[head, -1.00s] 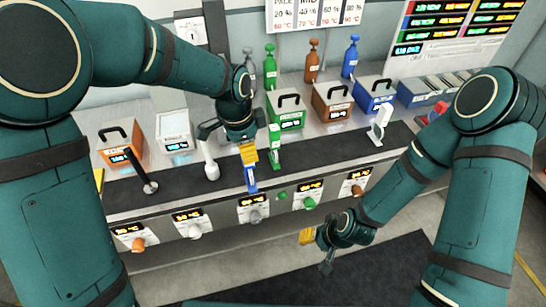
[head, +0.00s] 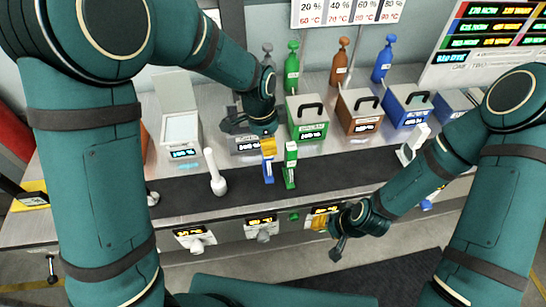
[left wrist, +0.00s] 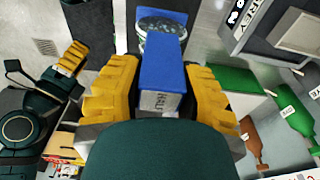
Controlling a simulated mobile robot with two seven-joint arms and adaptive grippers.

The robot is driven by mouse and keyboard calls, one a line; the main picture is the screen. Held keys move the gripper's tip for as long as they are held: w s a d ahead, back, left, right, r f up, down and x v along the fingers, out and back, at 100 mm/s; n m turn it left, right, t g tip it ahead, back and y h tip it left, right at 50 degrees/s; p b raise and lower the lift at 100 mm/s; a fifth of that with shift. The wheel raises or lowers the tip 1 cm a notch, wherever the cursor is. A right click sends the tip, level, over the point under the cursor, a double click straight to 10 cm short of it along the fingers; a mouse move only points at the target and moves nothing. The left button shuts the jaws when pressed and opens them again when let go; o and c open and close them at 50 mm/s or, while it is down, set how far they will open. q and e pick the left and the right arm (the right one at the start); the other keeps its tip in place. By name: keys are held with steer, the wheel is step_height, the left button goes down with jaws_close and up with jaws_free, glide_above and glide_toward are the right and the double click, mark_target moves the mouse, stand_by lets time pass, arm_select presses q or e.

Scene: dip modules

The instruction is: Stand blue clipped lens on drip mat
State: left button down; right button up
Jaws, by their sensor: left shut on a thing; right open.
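The blue clipped lens (head: 268,172) hangs upright below my left gripper (head: 268,148), whose yellow fingers are shut on its blue handle. In the left wrist view the blue handle (left wrist: 158,75) is between the fingers, and the round clear lens (left wrist: 160,24) is beyond it. The dark drip mat (head: 335,174) runs along the counter front. The blue piece is over the mat, and I cannot tell whether it touches it. My right gripper (head: 331,238) is open and empty in front of the counter.
A green clipped piece (head: 290,166) stands on the mat close right of the blue one. A white wand (head: 215,174) stands to the left, a white piece (head: 413,145) at the right. Behind are green (head: 307,119), brown (head: 359,110) and blue (head: 406,106) lidded boxes.

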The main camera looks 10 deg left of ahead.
arm_select(q)
steer(key=shift+f, duration=2.75)
steer(key=c, duration=0.7)
jaws_free()
steer(key=shift+f+b, duration=0.1)
steer(key=shift+b, duration=0.2)
